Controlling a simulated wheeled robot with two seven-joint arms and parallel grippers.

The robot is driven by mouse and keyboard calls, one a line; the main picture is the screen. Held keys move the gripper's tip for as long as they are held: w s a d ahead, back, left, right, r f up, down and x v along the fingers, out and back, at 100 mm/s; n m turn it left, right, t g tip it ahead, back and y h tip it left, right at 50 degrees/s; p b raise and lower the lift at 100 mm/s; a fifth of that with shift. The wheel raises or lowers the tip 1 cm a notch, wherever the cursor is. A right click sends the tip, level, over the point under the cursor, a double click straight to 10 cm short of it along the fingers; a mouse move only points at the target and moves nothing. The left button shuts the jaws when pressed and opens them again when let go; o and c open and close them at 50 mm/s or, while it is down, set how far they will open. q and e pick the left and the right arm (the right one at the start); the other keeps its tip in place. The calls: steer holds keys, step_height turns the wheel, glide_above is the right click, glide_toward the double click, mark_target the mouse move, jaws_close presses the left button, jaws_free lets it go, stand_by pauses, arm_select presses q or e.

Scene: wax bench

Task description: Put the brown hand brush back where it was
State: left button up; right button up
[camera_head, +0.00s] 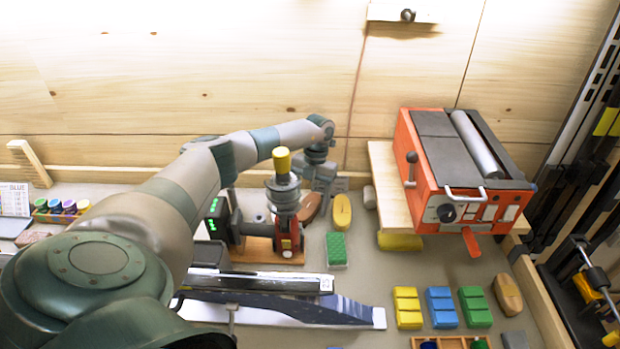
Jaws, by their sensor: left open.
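A reddish-brown oval thing (311,207), which looks like the brown hand brush, lies on the bench just right of the small press. Its left end is partly hidden behind the press. My left gripper (322,190) is open and points down just behind and above the brush. Its fingertips are small and partly hidden, so I cannot tell whether they touch it. A yellow oval brush (342,212) lies close on the right of the brown one. A tan oval brush (508,294) lies at the front right. My right gripper is not in view.
The press (284,205) with a yellow knob stands left of the brushes. A green block (336,250) lies in front. An orange machine (460,180) stands at the back right. Yellow, blue and green wax blocks (440,307) lie at the front.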

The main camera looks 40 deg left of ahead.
arm_select(q)
steer(key=shift+r+p, duration=0.35)
steer(key=shift+r, duration=0.2)
steer(key=p+v, duration=0.2)
steer(key=v, duration=0.1)
steer(key=shift+s+r, duration=0.3)
steer(key=shift+s, duration=0.05)
steer(key=w+d+r, duration=0.1)
steer(key=d+r, duration=0.5)
steer(key=d, duration=0.5)
steer(key=shift+w+d+p, duration=0.35)
steer(key=shift+w+p, duration=0.05)
steer(key=shift+p, duration=0.05)
steer(key=shift+r, duration=0.1)
